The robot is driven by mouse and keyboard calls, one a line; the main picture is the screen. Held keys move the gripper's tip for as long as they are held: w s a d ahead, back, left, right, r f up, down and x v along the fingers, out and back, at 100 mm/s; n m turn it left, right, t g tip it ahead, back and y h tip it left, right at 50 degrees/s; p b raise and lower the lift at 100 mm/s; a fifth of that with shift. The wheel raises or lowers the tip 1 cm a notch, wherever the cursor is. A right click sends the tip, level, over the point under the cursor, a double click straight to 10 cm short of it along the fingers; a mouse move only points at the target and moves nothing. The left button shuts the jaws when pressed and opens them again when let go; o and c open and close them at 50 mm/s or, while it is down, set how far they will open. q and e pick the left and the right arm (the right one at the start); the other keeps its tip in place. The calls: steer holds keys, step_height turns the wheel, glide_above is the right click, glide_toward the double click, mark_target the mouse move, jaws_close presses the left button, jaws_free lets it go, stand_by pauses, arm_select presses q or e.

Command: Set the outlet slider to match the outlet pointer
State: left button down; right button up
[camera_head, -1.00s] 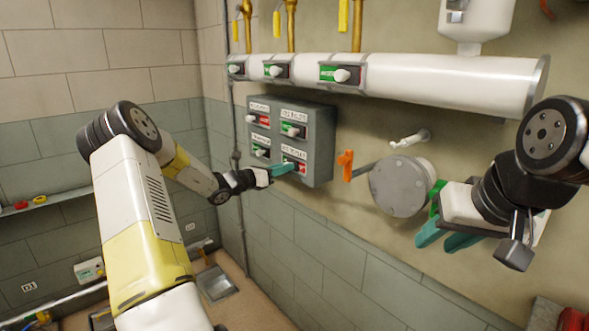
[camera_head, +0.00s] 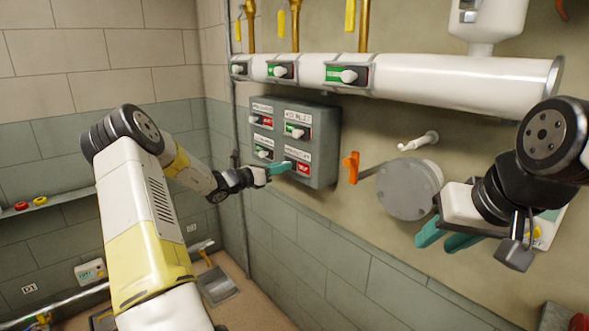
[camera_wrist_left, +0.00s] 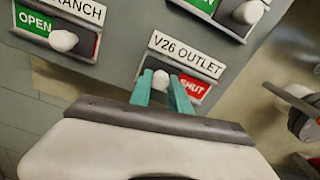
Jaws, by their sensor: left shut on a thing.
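The outlet slider is the lower-right one on the grey panel (camera_head: 322,150). In the left wrist view its label (camera_wrist_left: 186,54) reads V26 OUTLET. Its white knob (camera_wrist_left: 161,79) sits between the teal fingertips of my left gripper (camera_head: 281,168), which is shut on it. The knob is at the left part of its slot, with the red SHUT field (camera_wrist_left: 192,87) uncovered to its right. My right gripper (camera_head: 447,236) is open and empty, in front of the wall at the right. An orange lever (camera_head: 352,167) stands right of the panel; I cannot tell whether it is the outlet pointer.
Other panel sliders with white knobs sit close by, such as the branch slider (camera_wrist_left: 64,40). Above runs a white pipe (camera_head: 450,85) with several knobbed windows. A round grey flange (camera_head: 408,190) and a white handle (camera_head: 420,142) stick out right of the panel.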

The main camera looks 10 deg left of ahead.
arm_select(q)
steer(key=c, duration=1.2)
jaws_free()
steer(key=shift+w+a, duration=0.1)
steer(key=shift+a, duration=0.1)
steer(key=v, duration=0.7)
steer(key=shift+s+a, duration=0.25)
steer(key=shift+s, duration=0.05)
steer(key=s+d+r+m+g+y, duration=0.1)
steer(key=s+d+r+m+g, duration=0.3)
steer(key=s+d+m, duration=0.45)
steer(key=s+d+r+m+g, duration=0.1)
steer(key=s+d+m+g, duration=0.6)
steer(key=d, duration=0.3)
steer(key=s+a+r+m+t+y, duration=0.1)
steer(key=s+m+y, duration=0.3)
steer(key=s+m, duration=0.4)
steer(key=s+a+r+m+t+y, duration=0.2)
steer(key=s+m, duration=0.5)
steer(key=s, duration=0.8)
steer(key=shift+a+r+m+y, duration=0.35)
steer(key=shift+a+y, duration=0.1)
steer(key=shift+y, duration=0.45)
